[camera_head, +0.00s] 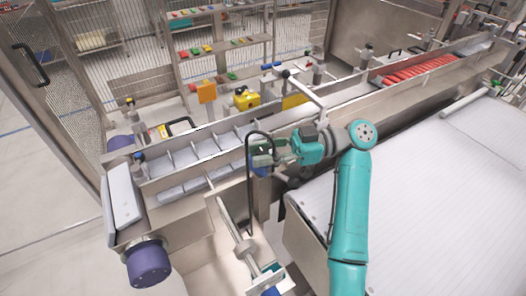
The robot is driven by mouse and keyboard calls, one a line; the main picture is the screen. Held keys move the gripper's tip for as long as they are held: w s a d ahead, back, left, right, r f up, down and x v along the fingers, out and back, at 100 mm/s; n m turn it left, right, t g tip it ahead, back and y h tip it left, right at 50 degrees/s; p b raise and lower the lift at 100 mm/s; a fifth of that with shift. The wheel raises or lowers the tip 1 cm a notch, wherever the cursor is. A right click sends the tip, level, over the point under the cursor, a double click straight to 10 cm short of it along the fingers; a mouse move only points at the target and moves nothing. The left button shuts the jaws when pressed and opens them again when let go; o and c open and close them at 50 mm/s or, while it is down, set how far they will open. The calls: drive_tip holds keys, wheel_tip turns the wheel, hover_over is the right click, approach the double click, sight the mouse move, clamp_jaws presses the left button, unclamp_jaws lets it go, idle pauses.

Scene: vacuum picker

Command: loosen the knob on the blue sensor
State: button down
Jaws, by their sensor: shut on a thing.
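My gripper (264,153) is at the end of my teal arm, near the middle of the picture, at the near side wall of the conveyor. It is shut on a small part there, at the blue sensor (258,172). The sensor shows as a small blue patch just below the fingers, with a black cable looping up beside it. The knob is hidden by the fingers, so its shape and turn cannot be seen.
The metal conveyor (178,196) with grey compartments runs behind the gripper, with red items (420,68) farther right. A metal rod (232,215) stands below left of the gripper. A white ribbed surface (430,190) lies at the right. A bent metal bar (305,88) rises behind.

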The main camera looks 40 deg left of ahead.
sight(263, 151)
drive_tip(key=c, duration=0.8)
unclamp_jaws()
drive_tip(key=shift+f, duration=0.1)
drive_tip(key=shift+c, duration=0.2)
wheel_tip(263, 151, up, 10)
drive_tip(key=shift+r, duration=0.1)
